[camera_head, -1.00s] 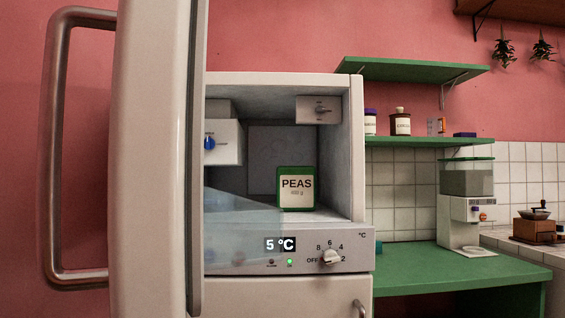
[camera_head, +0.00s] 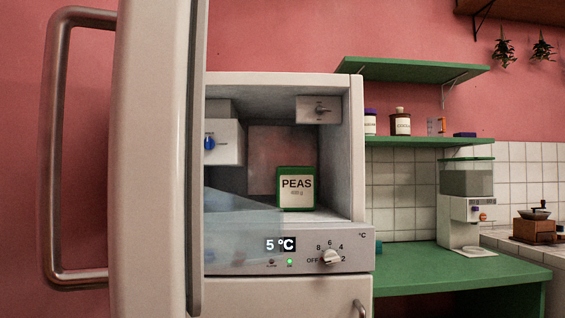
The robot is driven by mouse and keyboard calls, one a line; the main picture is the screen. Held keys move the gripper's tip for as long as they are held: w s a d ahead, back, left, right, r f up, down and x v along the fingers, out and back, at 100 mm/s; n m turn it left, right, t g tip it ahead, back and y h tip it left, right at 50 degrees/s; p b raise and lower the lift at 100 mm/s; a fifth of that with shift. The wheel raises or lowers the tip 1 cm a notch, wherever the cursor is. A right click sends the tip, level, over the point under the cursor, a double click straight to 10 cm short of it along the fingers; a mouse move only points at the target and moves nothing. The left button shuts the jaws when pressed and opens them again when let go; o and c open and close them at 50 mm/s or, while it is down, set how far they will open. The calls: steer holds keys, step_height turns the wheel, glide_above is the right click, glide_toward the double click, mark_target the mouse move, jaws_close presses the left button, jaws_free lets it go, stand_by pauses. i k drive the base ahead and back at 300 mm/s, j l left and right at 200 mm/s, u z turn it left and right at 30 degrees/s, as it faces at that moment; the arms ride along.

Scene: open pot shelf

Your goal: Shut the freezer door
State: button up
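The freezer door (camera_head: 155,170) stands open at the left, seen nearly edge-on and close to the camera. Its long metal handle (camera_head: 52,160) is on the left side of it. The freezer compartment (camera_head: 355,150) is open to view behind the door's right edge. A green and white box marked PEAS (camera_head: 296,188) stands upright inside. A bluish see-through panel (camera_head: 235,215) shows in the lower left of the compartment. My gripper is not in view.
The control panel (camera_head: 350,242) below the compartment has a knob (camera_head: 331,257) and a display reading 5 °C. A green counter (camera_head: 450,275) with a dispenser (camera_head: 465,205) stands at the right. Green shelves (camera_head: 415,70) hold small jars. A lower door (camera_head: 275,300) appears shut.

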mark_target(158, 218)
steer(key=j+u, duration=0.2)
steer(key=u, duration=0.15)
steer(key=i+j+u, duration=0.1)
steer(key=u, duration=0.2)
steer(key=i+j+u, duration=0.1)
steer(key=u, duration=0.25)
steer(key=j, duration=0.1)
